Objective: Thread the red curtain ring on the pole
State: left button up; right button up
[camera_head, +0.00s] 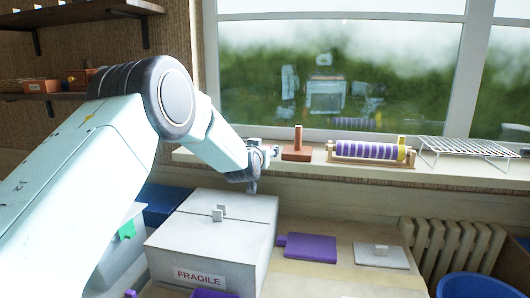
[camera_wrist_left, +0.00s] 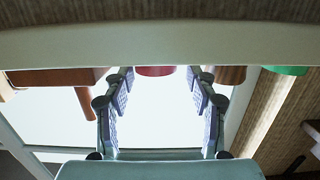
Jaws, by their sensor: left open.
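A red round-edged thing (camera_wrist_left: 155,71), perhaps the curtain ring, shows at the sill edge in the left wrist view, between and beyond my fingertips. Only part of it shows, and I cannot tell if the fingers touch it. My left gripper (camera_wrist_left: 161,80) is open around empty space; in the head view it (camera_head: 267,154) is at the window sill, left of a brown wooden stand with an upright post (camera_head: 298,138). This stand also shows in the left wrist view (camera_wrist_left: 60,78), post pointing down in the picture. I cannot tell whether this post is the pole. My right gripper is not in view.
A purple-and-white striped roll (camera_head: 368,151) in a wooden holder and a wire rack (camera_head: 465,148) stand on the sill (camera_head: 340,171). Brown (camera_wrist_left: 228,75) and green (camera_wrist_left: 287,70) things are right in the wrist view. A FRAGILE box (camera_head: 195,245) stands below my left arm.

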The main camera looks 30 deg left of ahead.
pick_arm(q)
jog(key=w, duration=0.1)
jog(key=w+f, duration=0.1)
jog(key=w, duration=0.1)
jog(key=shift+w, duration=0.2)
jog(key=shift+s+a+r, duration=0.2)
jog(key=shift+r, duration=0.05)
jog(key=shift+w+d+f, duration=0.1)
jog(key=shift+w+d, duration=0.05)
jog(key=shift+c, duration=0.9)
jog(key=c, duration=0.3)
jog(key=shift+c, duration=0.7)
jog(key=shift+r, duration=0.25)
notch_tip(320, 180, up, 10)
jog(key=p, duration=0.2)
jog(key=shift+f, duration=0.25)
